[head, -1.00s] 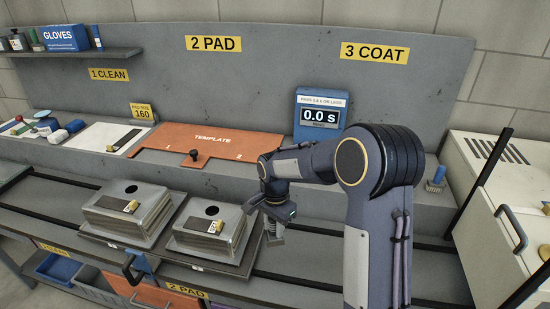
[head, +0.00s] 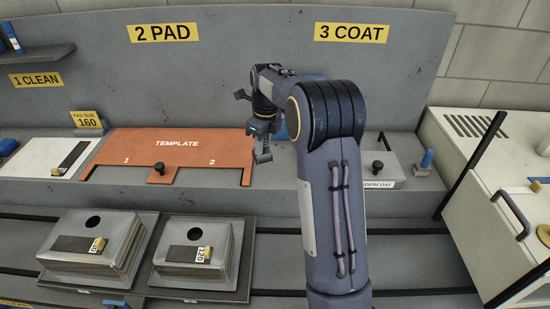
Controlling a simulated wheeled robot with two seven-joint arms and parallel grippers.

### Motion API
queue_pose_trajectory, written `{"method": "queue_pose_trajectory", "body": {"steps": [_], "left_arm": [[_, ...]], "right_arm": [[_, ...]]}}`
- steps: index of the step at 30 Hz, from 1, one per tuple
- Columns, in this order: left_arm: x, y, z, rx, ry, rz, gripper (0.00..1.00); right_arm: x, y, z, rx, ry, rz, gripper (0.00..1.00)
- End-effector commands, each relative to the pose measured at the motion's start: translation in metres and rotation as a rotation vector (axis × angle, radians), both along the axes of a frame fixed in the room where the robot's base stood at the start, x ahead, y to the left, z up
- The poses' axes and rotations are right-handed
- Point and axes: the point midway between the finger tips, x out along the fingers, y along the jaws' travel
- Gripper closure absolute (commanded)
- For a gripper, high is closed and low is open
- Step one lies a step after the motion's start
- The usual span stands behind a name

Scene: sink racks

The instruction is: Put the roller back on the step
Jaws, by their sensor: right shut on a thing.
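My right gripper (head: 262,152) hangs fingers down just past the right end of the orange template, by the back step (head: 330,190). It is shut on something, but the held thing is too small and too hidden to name. No roller can be clearly made out. A small blue-topped tool (head: 425,160) stands on the step at the right, beside a grey undercoat plate (head: 378,170) with a dark knob. My left gripper is not in view.
The orange template (head: 180,143) lies on the step, left of my gripper. Two grey stacked blocks (head: 118,232) (head: 222,232) sit on the lower level in front. My right arm hides part of the step. A white cabinet (head: 470,170) bounds the right side.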

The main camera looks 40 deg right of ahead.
Motion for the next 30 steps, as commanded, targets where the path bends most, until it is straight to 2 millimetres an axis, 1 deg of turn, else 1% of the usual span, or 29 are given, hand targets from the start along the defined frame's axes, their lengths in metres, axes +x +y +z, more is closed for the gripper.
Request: {"method": "queue_pose_trajectory", "body": {"steps": [1, 3, 5, 6, 9, 14, 17, 18, 21, 23, 30], "left_arm": [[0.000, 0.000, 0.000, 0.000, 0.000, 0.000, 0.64], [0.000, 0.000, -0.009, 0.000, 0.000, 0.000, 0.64], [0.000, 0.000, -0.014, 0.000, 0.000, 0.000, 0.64], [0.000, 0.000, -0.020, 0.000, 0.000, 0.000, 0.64], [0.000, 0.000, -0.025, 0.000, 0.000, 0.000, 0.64], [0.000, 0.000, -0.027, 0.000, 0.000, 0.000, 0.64], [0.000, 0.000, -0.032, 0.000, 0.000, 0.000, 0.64], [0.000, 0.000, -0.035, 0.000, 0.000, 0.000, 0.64], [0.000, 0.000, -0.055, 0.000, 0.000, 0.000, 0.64], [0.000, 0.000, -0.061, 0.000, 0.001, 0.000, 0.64], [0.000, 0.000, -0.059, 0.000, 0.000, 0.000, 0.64]], "right_arm": [[0.003, -0.014, -0.007, 0.000, 0.002, -0.006, 1.00], [0.005, -0.025, -0.025, 0.000, 0.002, -0.003, 1.00], [0.007, -0.034, -0.036, 0.000, 0.001, -0.001, 1.00], [0.009, -0.038, -0.043, 0.000, 0.000, -0.001, 1.00], [0.011, -0.048, -0.053, 0.000, -0.001, 0.001, 1.00], [0.013, -0.053, -0.058, 0.000, -0.002, 0.002, 1.00], [0.013, -0.059, -0.066, 0.000, -0.001, 0.001, 1.00], [0.014, -0.063, -0.071, -0.001, -0.001, 0.002, 1.00], [0.014, -0.060, -0.090, 0.000, -0.002, 0.004, 1.00], [0.014, -0.060, -0.097, 0.001, -0.003, 0.004, 1.00], [0.014, -0.060, -0.095, 0.000, -0.002, 0.003, 1.00]]}}
